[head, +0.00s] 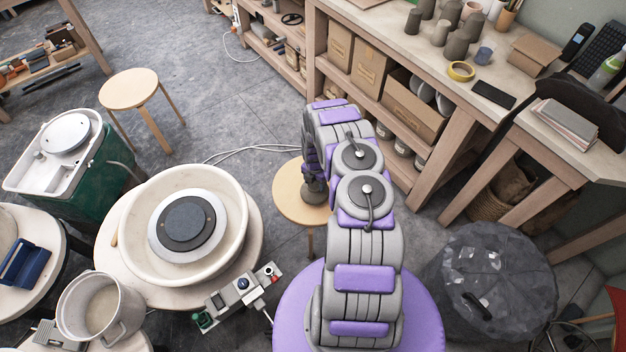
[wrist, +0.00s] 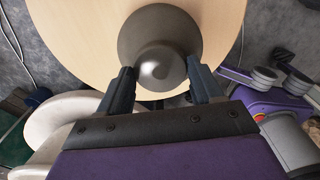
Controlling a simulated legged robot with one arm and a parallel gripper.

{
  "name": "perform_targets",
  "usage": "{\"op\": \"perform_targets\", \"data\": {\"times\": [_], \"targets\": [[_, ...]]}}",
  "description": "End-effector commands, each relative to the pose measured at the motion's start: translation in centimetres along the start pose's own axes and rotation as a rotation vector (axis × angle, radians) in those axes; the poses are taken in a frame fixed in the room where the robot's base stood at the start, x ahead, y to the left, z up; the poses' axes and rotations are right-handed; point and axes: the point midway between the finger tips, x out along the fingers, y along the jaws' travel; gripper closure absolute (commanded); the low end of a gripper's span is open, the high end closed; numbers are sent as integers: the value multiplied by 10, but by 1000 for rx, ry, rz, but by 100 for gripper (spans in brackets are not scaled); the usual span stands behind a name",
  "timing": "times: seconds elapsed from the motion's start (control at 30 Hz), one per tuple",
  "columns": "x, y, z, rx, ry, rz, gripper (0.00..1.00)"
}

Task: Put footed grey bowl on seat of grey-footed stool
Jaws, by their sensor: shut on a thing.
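The footed grey bowl (wrist: 160,28) is dark and round and fills the top middle of the wrist view, with its rounded, shiny narrower part towards me. My gripper (wrist: 160,67) has one finger on each side of that part and is shut on it. In the head view the bowl (head: 314,192) shows small and partly hidden under my gripper, over a round pale wooden stool seat (head: 289,200). The seat (wrist: 75,35) also lies behind the bowl in the wrist view. I cannot tell whether bowl and seat touch. The stool's feet are hidden.
Another wooden stool (head: 128,88) stands at the upper left. A pottery wheel (head: 120,250) with a cream basin is left of the near stool. A shelf bench (head: 455,95) with grey pots is behind, and a black bin (head: 490,285) is at right.

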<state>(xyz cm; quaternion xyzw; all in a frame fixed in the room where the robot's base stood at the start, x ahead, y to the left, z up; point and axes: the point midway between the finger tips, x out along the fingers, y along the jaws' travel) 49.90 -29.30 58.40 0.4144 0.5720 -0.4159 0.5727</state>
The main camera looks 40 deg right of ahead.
Motion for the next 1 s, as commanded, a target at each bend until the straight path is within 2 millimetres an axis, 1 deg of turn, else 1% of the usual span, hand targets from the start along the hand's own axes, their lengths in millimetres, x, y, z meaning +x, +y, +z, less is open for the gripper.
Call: {"op": "perform_targets", "data": {"times": [0.03, 0.13, 0.33, 0.6, 0.7, 0.8, 0.87, 1.0], "targets": [[4, 6, 6, 1, -1, 2, 87], [5, 16, 18, 3, -1, 3, 87], [5, 30, 32, 0, -2, 2, 87], [6, 35, 39, 1, 0, -1, 87], [24, 34, 38, 2, 2, -2, 87], [39, 34, 38, 2, 2, -2, 87], [42, 35, 38, 1, 1, -1, 87], [40, 35, 38, 1, 0, -1, 87]]}}
